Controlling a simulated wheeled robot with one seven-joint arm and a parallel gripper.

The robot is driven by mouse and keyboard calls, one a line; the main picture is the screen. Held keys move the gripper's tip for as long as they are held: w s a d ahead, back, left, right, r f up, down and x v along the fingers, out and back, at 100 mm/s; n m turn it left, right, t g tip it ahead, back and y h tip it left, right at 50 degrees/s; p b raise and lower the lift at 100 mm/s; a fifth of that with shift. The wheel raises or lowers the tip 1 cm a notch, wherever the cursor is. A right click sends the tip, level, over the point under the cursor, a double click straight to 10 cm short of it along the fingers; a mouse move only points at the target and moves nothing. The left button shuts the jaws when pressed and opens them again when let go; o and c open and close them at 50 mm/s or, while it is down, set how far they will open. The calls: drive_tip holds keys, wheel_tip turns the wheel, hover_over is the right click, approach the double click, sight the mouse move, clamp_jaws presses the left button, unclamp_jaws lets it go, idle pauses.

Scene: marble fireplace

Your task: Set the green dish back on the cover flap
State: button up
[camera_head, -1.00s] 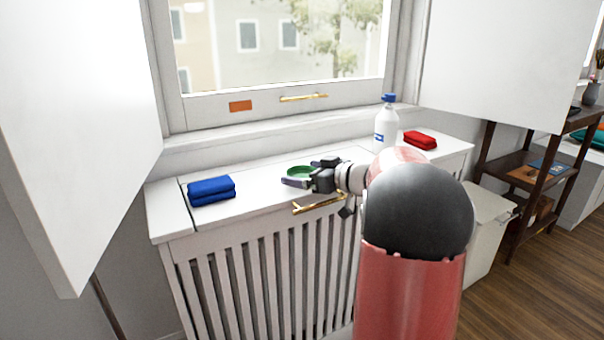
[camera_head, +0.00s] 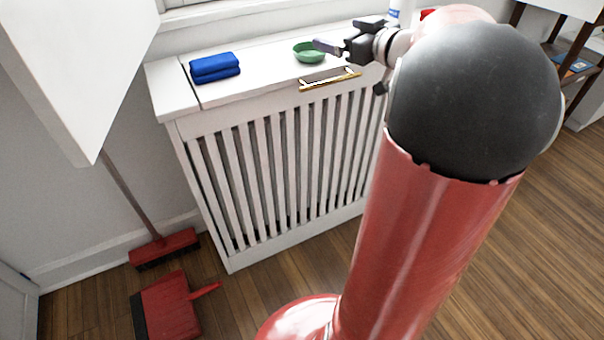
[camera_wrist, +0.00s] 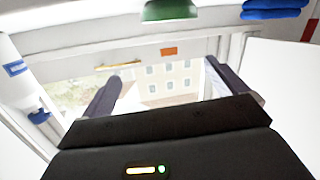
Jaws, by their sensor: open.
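The small round green dish (camera_head: 309,52) sits upright on the white cover flap (camera_head: 262,66), the top of the slatted cover, near its gold handle (camera_head: 330,78). The flap lies flat. My gripper (camera_head: 338,33) is open and empty, just right of the dish and apart from it. In the wrist view, which is upside down, the dish (camera_wrist: 168,10) shows at the top edge, partly cut off, and nothing is between my fingers (camera_wrist: 162,70).
A folded blue cloth (camera_head: 214,67) lies left of the dish. A red broom (camera_head: 163,249) and dustpan (camera_head: 170,305) are on the floor at left.

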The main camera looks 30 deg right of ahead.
drive_tip(key=s+a+r+m+t+h, duration=0.1)
drive_tip(key=a+r+m+h, duration=0.25)
drive_tip(key=h, duration=0.25)
drive_tip(key=s+a+f+g, duration=0.4)
drive_tip(key=s+a+f, duration=0.1)
drive_tip(key=s, duration=0.3)
drive_tip(key=s+a+f+g+y, duration=0.1)
drive_tip(key=s+a+f+g, duration=0.2)
drive_tip(key=s+a+f, duration=0.3)
drive_tip(key=s+a+f+g+y, duration=0.1)
drive_tip(key=s+a+f+g, duration=0.3)
drive_tip(key=s, duration=0.7)
drive_tip(key=a+f, duration=0.2)
drive_tip(key=a, duration=0.2)
drive_tip(key=shift+a+g, duration=0.25)
drive_tip(key=shift+g, duration=0.05)
drive_tip(key=shift+w+m, duration=0.1)
drive_tip(key=shift+m, duration=0.15)
